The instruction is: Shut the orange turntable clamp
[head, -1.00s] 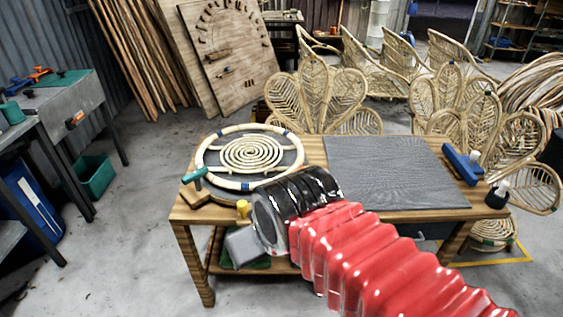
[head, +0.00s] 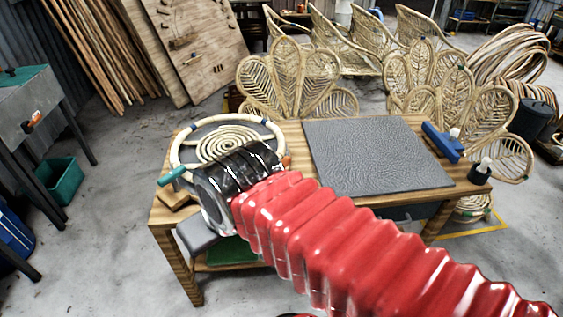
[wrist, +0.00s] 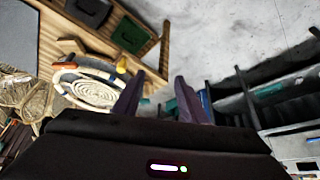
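The round turntable (head: 184,135) with a pale rattan ring and coil lies at the table's left end, partly hidden by my arm. A small orange part, which looks like the clamp (head: 287,161), shows just right of my wrist by the turntable's edge. The head view hides the fingers.
A teal handle (head: 172,176) sticks out at the turntable's left, near a wooden block (head: 176,199). A dark grey mat (head: 370,155) covers the table's middle. Rattan chairs (head: 300,80) stand behind.

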